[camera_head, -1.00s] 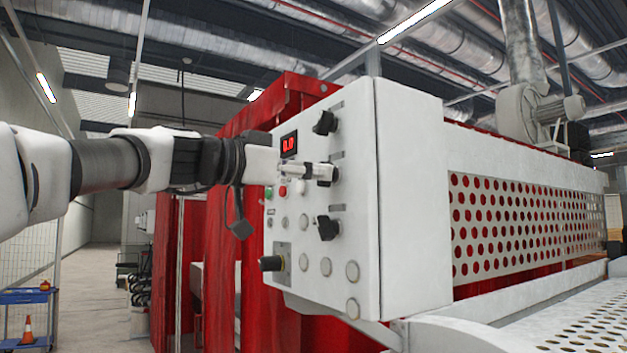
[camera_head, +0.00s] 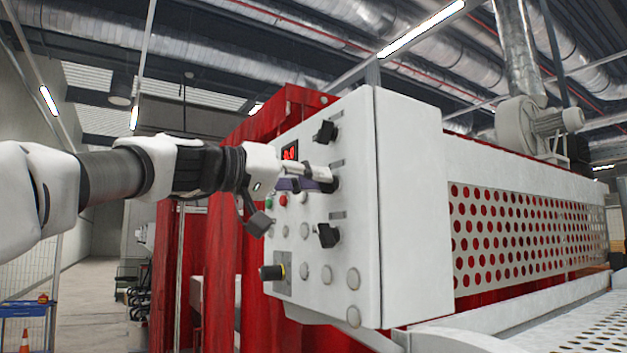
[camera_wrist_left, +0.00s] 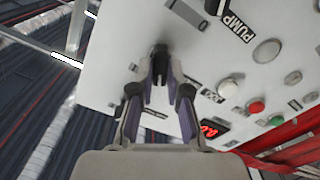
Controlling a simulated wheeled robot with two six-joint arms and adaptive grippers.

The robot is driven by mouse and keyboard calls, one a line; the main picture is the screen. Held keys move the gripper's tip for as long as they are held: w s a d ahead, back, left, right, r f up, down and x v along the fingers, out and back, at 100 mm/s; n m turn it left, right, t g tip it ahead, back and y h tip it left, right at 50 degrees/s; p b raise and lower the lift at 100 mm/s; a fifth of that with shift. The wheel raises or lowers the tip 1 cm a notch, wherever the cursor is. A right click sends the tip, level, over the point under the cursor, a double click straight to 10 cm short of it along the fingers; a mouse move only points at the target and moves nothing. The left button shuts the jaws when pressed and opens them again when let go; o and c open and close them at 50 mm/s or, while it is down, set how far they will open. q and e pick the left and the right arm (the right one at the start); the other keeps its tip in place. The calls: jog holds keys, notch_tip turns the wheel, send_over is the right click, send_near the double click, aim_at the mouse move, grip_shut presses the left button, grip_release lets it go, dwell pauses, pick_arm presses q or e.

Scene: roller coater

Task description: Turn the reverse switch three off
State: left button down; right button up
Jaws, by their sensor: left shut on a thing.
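A white control panel (camera_head: 352,265) carries three black rotary switches in a column: a top one (camera_head: 325,131), a middle one (camera_head: 331,183) and a bottom one (camera_head: 328,235). My left gripper (camera_head: 317,174) reaches in from the left and is shut on the middle switch. In the left wrist view the fingers (camera_wrist_left: 160,70) close around the black switch knob (camera_wrist_left: 159,50), with purple pads on their inner sides. The fingers partly hide the knob. I cannot read which switch is number three. My right gripper is not in view.
A red-lit display (camera_head: 290,153), a red button (camera_head: 283,200) and several pale buttons surround the gripper. A black knob (camera_head: 271,272) sticks out at lower left. In the left wrist view a PUMP label (camera_wrist_left: 236,27) shows. A perforated guard (camera_head: 520,230) lies right.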

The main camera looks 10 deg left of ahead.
pick_arm(q)
jog(key=shift+a+r, duration=0.1)
jog(key=shift+r, duration=0.15)
jog(key=c, duration=1.1)
grip_release()
jog(key=shift+c, duration=0.2)
jog(key=shift+a+f, duration=0.1)
jog(key=shift+f, duration=0.1)
